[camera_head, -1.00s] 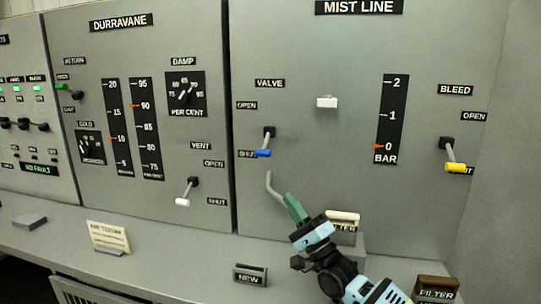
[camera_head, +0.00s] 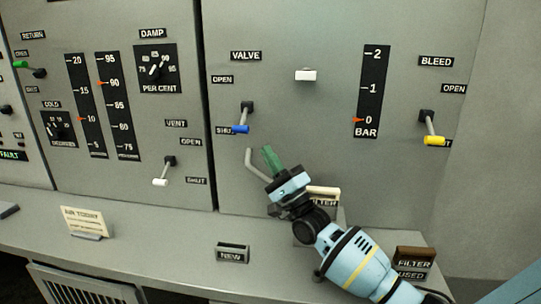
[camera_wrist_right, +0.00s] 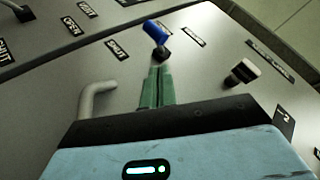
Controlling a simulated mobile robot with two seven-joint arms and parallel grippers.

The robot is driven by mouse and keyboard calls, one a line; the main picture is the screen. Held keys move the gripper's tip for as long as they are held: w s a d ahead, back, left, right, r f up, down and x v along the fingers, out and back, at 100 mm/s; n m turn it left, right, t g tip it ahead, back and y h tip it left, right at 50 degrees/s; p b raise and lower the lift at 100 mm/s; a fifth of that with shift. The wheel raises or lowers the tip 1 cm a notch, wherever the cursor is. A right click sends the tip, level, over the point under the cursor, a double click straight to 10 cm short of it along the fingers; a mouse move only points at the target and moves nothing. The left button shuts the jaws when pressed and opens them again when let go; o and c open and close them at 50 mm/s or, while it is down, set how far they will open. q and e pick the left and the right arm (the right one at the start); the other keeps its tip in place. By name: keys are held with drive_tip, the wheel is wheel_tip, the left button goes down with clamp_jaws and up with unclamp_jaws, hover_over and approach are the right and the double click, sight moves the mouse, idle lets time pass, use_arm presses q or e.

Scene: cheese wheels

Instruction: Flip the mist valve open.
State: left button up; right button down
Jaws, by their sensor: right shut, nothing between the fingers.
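The mist valve lever (camera_head: 243,119) has a blue tip and hangs from a black pivot on the MIST LINE panel. It points down at the SHUT label, below the OPEN label (camera_head: 222,79). In the right wrist view its blue handle (camera_wrist_right: 155,32) shows just beyond my fingertips. My right gripper (camera_head: 270,156) has green fingers, closed together and empty. It is below and slightly right of the lever, apart from it in the head view. The fingers also show in the right wrist view (camera_wrist_right: 159,75). My left gripper is out of view.
A bent grey pipe (camera_head: 254,165) sticks out just left of my right gripper. A white knob (camera_head: 306,75) is up right. The yellow bleed lever (camera_head: 433,136) is far right, the white vent lever (camera_head: 163,177) left. A filter box (camera_head: 324,196) stands behind my right wrist.

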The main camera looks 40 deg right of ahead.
sight(243, 122)
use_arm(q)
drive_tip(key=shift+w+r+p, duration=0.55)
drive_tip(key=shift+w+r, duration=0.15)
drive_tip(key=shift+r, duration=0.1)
use_arm(e)
drive_tip(key=x, duration=0.7)
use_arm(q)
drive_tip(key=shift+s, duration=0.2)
use_arm(e)
drive_tip(key=shift+w+r, duration=0.15)
